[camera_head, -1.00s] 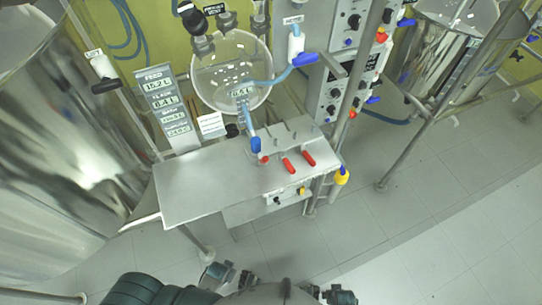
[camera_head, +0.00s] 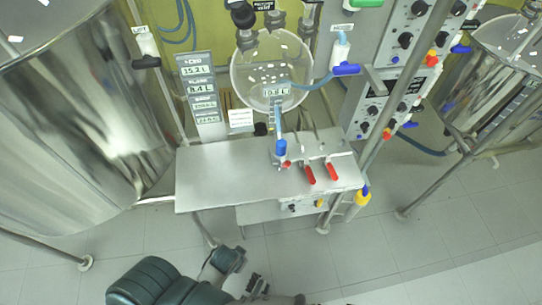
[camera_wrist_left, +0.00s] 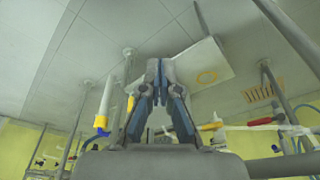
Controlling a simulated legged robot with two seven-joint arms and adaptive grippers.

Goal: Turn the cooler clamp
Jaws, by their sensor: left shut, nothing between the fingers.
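I cannot tell which fitting is the cooler clamp, because the labels are too small to read. In the head view, a blue handle (camera_head: 346,69) sits on a white fitting right of the round glass vessel (camera_head: 272,68). A black handle (camera_head: 147,62) sits on a white fitting to its left, and part of a green handle (camera_head: 367,2) shows at the top edge. My left arm is low in the head view, well in front of these handles. My left gripper (camera_wrist_left: 158,70) is shut and empty in the left wrist view, touching nothing. My right gripper is not in view.
A steel table (camera_head: 225,183) with red-handled valves (camera_head: 310,175) stands between me and the glass vessel. A large steel tank (camera_head: 75,110) is at left, another (camera_head: 500,75) at right. Slanting posts and a control panel (camera_head: 400,60) stand right of the table. Floor in front is clear.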

